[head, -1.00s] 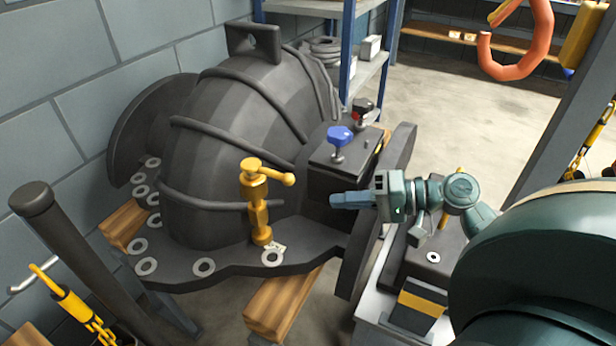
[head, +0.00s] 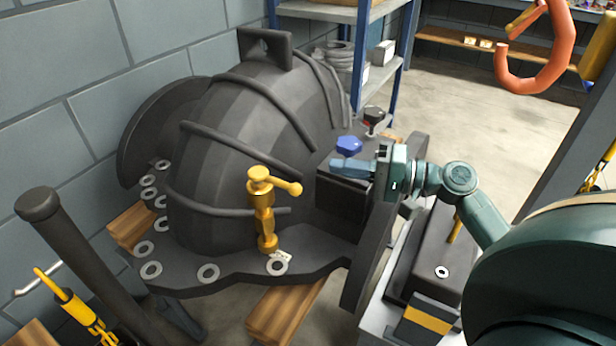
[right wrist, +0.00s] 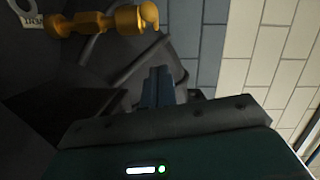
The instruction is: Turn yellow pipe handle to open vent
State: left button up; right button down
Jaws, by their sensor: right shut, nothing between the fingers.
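The yellow pipe (head: 263,212) stands upright on the dark flange in front of the domed casing (head: 235,150). Its yellow handle (head: 284,185) sticks out to the right from the top. In the right wrist view the pipe (right wrist: 85,23) lies sideways across the upper left, with the handle's rounded end (right wrist: 149,14) nearest the fingers. My right gripper (head: 335,163) is shut and empty. Its fingers point left, to the right of the handle and apart from it, in front of the blue knob (head: 349,146). In the right wrist view its fingers (right wrist: 158,85) are together. My left gripper is not in view.
A dark post (head: 65,245) leans at the left. Wooden beams (head: 285,305) lie under the casing. A blue-framed shelf (head: 385,80) stands behind. Open floor lies at the upper right.

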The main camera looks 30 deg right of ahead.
aim_at(277, 184)
jog(key=w+a+f+p, duration=0.1)
jog(key=a, duration=0.5)
jog(key=shift+w+a, duration=0.3)
jog(key=shift+a, duration=0.1)
jog(key=shift+a, duration=0.1)
